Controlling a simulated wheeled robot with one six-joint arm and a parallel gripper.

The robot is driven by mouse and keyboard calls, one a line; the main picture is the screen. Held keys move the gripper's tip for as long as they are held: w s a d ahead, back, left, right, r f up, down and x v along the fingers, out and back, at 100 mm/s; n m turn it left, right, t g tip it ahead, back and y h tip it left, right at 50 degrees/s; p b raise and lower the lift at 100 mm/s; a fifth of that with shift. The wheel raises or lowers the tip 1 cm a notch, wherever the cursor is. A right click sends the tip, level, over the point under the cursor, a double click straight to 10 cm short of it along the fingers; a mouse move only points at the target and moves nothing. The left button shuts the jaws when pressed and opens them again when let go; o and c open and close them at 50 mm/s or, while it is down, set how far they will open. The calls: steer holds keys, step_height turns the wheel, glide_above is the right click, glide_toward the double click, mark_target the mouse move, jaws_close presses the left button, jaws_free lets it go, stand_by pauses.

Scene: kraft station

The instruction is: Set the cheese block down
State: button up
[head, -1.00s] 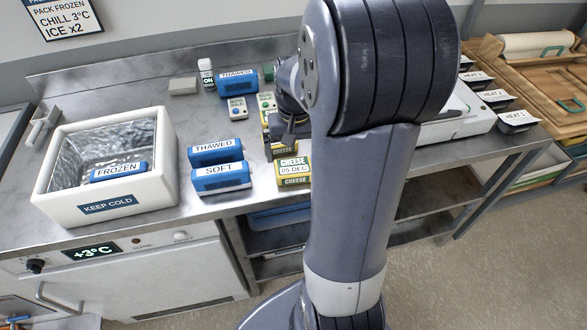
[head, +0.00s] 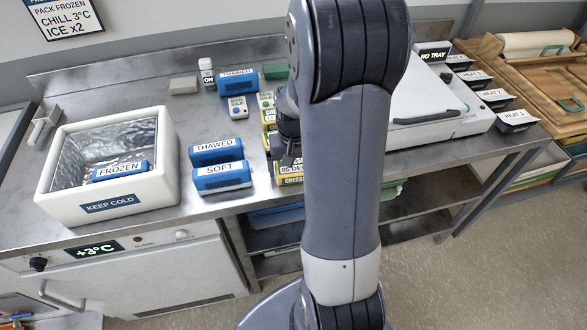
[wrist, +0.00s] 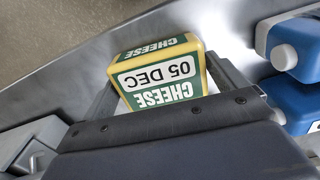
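The cheese block (wrist: 160,75), a yellow and green box labelled "CHEESE 05 DEC", lies between the two fingers of my gripper (wrist: 163,72) in the wrist view. The fingers flank its sides closely; I cannot tell whether they press on it. In the head view this block (head: 292,180) sits at the counter's front edge, partly hidden by my arm. Another cheese block (head: 269,116) stands behind, mostly covered by my arm.
Left of the cheese are blue packs labelled SOFT (head: 221,188) and THAWED (head: 216,159). A white cold box (head: 150,200) with a FROZEN pack (head: 119,179) stands farther left. A white lidded appliance (head: 440,110) is at the right. The counter (head: 140,95) is bare at the back left.

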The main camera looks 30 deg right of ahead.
steer(key=shift+r, duration=0.1)
steer(key=c, duration=0.9)
